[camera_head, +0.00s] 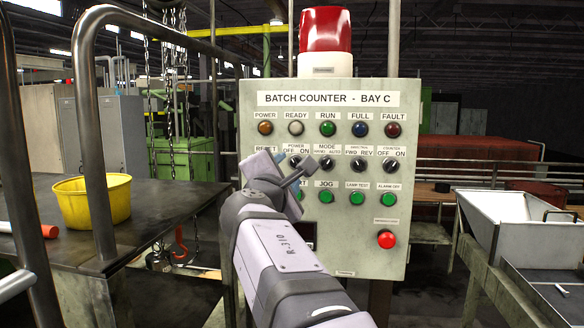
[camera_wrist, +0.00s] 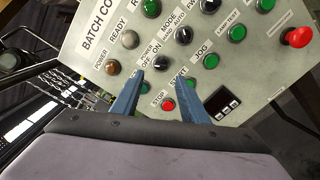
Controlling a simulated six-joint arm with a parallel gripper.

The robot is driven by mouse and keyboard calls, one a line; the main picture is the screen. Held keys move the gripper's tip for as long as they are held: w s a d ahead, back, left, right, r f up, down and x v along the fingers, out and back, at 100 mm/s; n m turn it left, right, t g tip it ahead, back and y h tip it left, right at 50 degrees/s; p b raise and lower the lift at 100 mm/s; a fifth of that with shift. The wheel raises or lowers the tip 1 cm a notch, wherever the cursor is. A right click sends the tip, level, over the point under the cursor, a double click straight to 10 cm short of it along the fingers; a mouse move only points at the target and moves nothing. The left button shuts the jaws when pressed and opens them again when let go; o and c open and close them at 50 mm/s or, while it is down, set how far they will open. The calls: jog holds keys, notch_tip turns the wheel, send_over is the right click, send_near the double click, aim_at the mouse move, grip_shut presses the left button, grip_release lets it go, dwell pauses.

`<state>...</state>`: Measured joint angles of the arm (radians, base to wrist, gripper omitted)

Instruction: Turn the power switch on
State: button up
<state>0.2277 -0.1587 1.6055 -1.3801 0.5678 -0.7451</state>
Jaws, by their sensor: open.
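The power switch (camera_head: 295,162) is a black rotary knob under a "POWER OFF ON" label, in the second row of the grey-green BATCH COUNTER panel (camera_head: 350,232). In the wrist view the power switch (camera_wrist: 160,69) lies between and just beyond my gripper's two blue fingertips. My gripper (camera_wrist: 161,77) is open, with one finger to each side of the knob; whether either touches it I cannot tell. In the head view my gripper (camera_head: 294,169) is in front of the panel's left part and hides the reset button. The knob's exact setting is too small to read.
More black knobs, including the mode knob (camera_head: 327,163), stand to the right of the power switch. Green buttons (camera_head: 327,196) sit below, with a red mushroom button (camera_head: 386,239) at lower right. A yellow bucket (camera_head: 92,202) and metal rails (camera_head: 97,130) stand left.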

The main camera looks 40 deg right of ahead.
aim_at(294, 165)
jog(key=shift+d, duration=0.1)
jog(key=shift+p+x, duration=1.5)
jog(key=shift+x, duration=2.1)
jog(key=shift+f, duration=0.1)
grip_shut()
